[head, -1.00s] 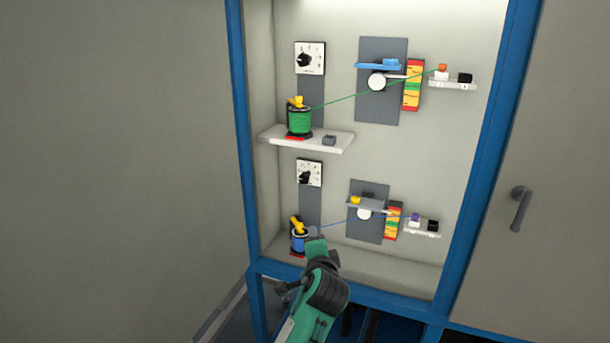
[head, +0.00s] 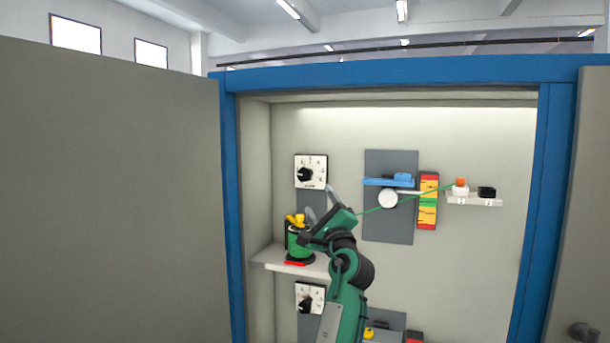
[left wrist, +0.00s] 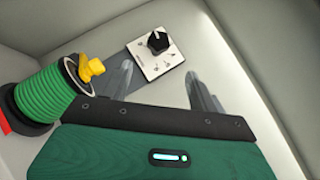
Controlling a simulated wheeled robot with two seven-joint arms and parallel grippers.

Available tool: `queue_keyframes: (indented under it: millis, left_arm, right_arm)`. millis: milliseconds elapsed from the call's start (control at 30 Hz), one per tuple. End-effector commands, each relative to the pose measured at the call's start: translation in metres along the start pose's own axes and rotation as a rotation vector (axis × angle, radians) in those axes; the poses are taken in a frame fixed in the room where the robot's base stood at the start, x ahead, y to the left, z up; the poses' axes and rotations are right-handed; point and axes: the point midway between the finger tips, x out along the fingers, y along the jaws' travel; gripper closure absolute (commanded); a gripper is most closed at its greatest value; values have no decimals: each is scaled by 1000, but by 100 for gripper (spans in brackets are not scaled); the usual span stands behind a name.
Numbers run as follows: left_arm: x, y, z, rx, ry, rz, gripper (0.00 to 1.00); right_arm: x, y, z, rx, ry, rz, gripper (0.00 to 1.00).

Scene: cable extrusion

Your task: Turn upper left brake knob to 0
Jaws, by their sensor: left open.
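The upper left brake knob (head: 305,174) is a black knob on a white square dial plate on the cabinet's back wall. It also shows in the left wrist view (left wrist: 158,41), beyond my fingers; the scale figures are too small to read. My left gripper (head: 322,203) is open and empty, below and a little right of the dial in the head view. In the left wrist view my left gripper (left wrist: 162,85) has its fingers apart, with the dial plate between and beyond them, apparently not touching. My right gripper is not in view.
A green cable spool (head: 297,241) with a yellow top stands on the white shelf (head: 285,261), close beside my left gripper. A green cable runs right to a white roller (head: 388,198) and a colored scale (head: 428,201). A lower dial (head: 309,297) sits beneath. Blue posts frame the cabinet.

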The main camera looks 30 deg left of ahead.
Motion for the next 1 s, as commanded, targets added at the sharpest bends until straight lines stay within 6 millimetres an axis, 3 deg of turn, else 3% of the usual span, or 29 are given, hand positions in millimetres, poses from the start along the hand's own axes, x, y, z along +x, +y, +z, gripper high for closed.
queue_keyframes:
  millis: [200,500,700,1000]
  left_arm:
    - [49,-3,3,1,-1,1,40]
    - [104,-2,2,0,0,2,40]
    - [119,0,1,-2,1,1,40]
    - [121,1,0,-3,1,1,40]
  right_arm:
    - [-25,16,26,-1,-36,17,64]
    - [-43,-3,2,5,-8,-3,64]
    - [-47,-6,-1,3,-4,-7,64]
    - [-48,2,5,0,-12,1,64]
